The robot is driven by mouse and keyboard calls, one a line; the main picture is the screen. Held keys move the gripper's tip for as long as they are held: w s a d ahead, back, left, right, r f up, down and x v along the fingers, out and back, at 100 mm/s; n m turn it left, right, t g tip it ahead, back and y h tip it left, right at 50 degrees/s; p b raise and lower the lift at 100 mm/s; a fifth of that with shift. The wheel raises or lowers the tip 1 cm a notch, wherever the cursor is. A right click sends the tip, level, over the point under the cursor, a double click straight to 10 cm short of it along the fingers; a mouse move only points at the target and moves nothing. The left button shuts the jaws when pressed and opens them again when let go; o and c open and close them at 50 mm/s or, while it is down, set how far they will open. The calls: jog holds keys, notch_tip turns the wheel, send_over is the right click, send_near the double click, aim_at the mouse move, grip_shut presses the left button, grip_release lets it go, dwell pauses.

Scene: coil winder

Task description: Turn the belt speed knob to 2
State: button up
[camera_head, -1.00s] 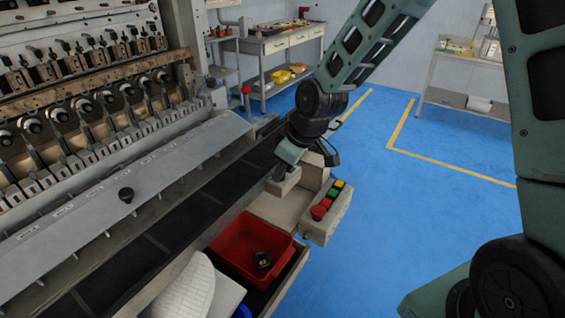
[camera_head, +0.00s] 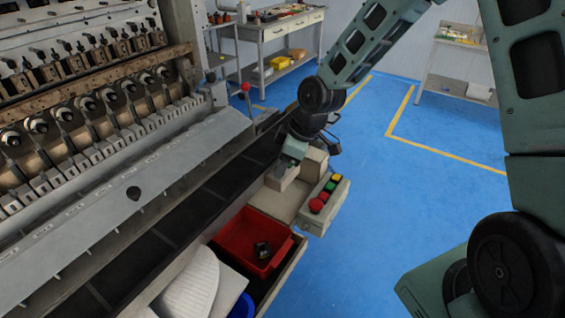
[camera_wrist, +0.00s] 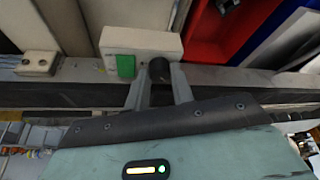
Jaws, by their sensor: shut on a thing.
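The belt speed knob (camera_wrist: 159,67) is a dark round knob on the face of a small pale box (camera_wrist: 118,42), beside a green square (camera_wrist: 126,66). My gripper (camera_wrist: 160,80) has one finger on each side of it in the wrist view and is shut on it. In the head view my gripper (camera_head: 291,152) is at the small pale box (camera_head: 283,176) beside the conveyor belt (camera_head: 185,220). The knob is hidden there, and its scale and pointer cannot be read in either view.
A control box with a red mushroom button (camera_head: 316,205) and smaller coloured buttons stands just right of the small box. A red bin (camera_head: 236,246) holding a dark part is nearer. The winding machine (camera_head: 95,110) fills the left. Blue floor (camera_head: 400,220) is open on the right.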

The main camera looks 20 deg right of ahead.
jog(key=o, duration=0.7)
jog(key=p+v, duration=0.2)
jog(key=v, duration=1.5)
jog(key=shift+r, duration=0.2)
jog(key=s+a+m+h, duration=0.1)
jog(key=s+a, duration=0.3)
jog(key=s, duration=0.4)
jog(key=s+a+f+m+g+h, duration=0.1)
jog(key=s+a, duration=0.3)
jog(key=s, duration=0.4)
jog(key=s+a+m+g+h, duration=0.1)
jog(key=s+a, duration=0.3)
jog(key=s, duration=0.4)
jog(key=shift+s+a+f+m, duration=0.2)
jog(key=shift+s+f+m, duration=0.05)
jog(key=shift+m, duration=0.35)
